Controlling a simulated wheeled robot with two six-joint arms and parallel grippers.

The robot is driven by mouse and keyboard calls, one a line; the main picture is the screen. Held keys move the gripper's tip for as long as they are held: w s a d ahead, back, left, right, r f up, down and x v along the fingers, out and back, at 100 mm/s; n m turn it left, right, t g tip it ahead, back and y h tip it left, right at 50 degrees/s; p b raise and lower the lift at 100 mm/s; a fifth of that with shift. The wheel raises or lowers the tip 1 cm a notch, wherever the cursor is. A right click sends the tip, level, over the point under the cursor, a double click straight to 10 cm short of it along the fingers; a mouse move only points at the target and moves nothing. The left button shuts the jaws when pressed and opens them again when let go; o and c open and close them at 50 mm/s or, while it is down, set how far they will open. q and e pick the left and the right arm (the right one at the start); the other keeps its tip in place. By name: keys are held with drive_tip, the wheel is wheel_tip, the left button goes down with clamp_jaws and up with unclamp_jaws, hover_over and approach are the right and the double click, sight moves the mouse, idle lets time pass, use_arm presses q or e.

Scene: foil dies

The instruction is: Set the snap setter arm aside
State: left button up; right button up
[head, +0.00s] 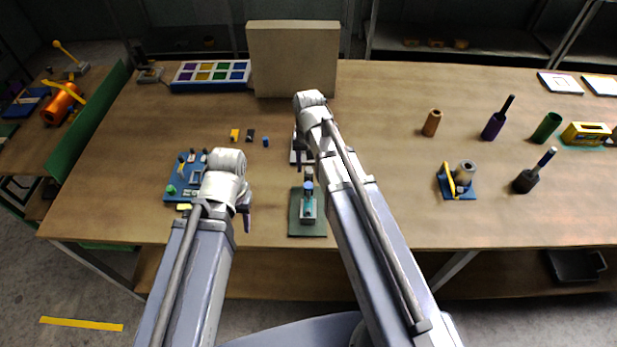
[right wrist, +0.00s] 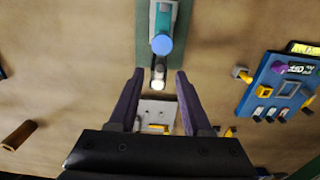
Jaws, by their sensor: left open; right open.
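A green plate (head: 307,231) bears a teal-grey upright device with a blue round cap (head: 308,187). This may be the snap setter; I cannot tell which part is its arm. In the right wrist view the blue cap (right wrist: 162,44) and a dark rod with a pale end (right wrist: 158,74) show ahead of my fingers. My right gripper (head: 303,165) is open beyond the green plate. Its fingertips (right wrist: 159,76) appear on either side of the rod's end; contact is not visible. My left gripper (head: 245,207) is open, left of the green plate; its fingers are partly hidden.
A light grey plate with holes (right wrist: 155,110) lies beneath my right gripper. A blue board with small parts (head: 175,189) is at left. A large tan block (head: 293,60) and a compartment tray (head: 210,85) stand at the back. The table right of my right arm has free room.

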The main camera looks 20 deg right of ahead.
sight(308, 175)
wheel_tip(308, 175, down, 3)
drive_tip(key=shift+f+b, duration=0.15)
drive_tip(key=shift+b, duration=1)
clamp_jaws()
idle(0.5)
